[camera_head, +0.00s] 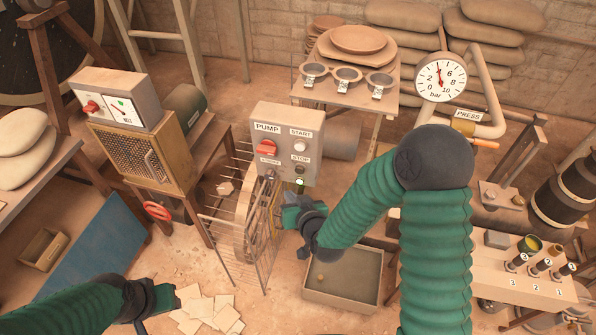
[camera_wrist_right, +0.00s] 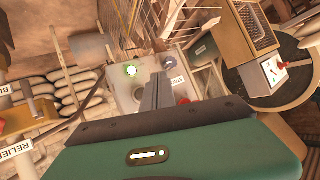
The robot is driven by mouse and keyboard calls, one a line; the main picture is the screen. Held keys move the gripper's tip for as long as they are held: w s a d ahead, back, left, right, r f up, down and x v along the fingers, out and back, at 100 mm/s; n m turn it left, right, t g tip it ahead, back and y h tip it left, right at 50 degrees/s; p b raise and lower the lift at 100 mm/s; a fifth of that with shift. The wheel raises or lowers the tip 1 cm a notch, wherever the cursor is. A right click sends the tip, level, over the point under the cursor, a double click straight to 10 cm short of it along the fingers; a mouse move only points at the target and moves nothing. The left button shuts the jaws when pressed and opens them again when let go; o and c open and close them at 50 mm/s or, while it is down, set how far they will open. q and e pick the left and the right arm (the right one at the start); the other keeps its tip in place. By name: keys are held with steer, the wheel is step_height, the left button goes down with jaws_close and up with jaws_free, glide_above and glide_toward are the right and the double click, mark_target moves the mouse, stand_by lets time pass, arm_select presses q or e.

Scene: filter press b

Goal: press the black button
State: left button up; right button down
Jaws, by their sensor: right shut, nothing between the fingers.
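The grey pump box (camera_head: 286,140) stands on the machine near the middle. My right gripper (camera_head: 288,208) is just below the box, shut and empty. In the wrist view its fingers (camera_wrist_right: 157,92) overlap the box face; contact with the button cannot be told. My left gripper (camera_head: 165,300) is low at left, far from the box; its jaw opening is unclear.
The box also carries a red PUMP switch (camera_head: 267,148) and a pale START button (camera_head: 300,146). A wire guard (camera_head: 240,235) stands left of my right gripper. A crate (camera_head: 345,285) sits below it. A pressure gauge (camera_head: 439,77) is at upper right.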

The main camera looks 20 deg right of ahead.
mark_target(293, 170)
arm_select(q)
steer(key=shift+d+r, duration=0.1)
steer(key=shift+d, duration=0.05)
arm_select(e)
steer(key=w+d, duration=0.1)
steer(key=w, duration=0.1)
steer(key=w+d, duration=0.2)
steer(key=shift+w+d, duration=0.2)
steer(key=shift+w, duration=0.15)
stand_by(1.6)
steer(key=shift+w+d, duration=0.25)
steer(key=shift+w, duration=0.05)
steer(key=shift+w+d+r, duration=0.1)
steer(key=shift+w+d, duration=0.2)
steer(key=shift+w, duration=0.15)
stand_by(0.7)
steer(key=shift+s+a, duration=0.5)
steer(key=shift+s, duration=0.3)
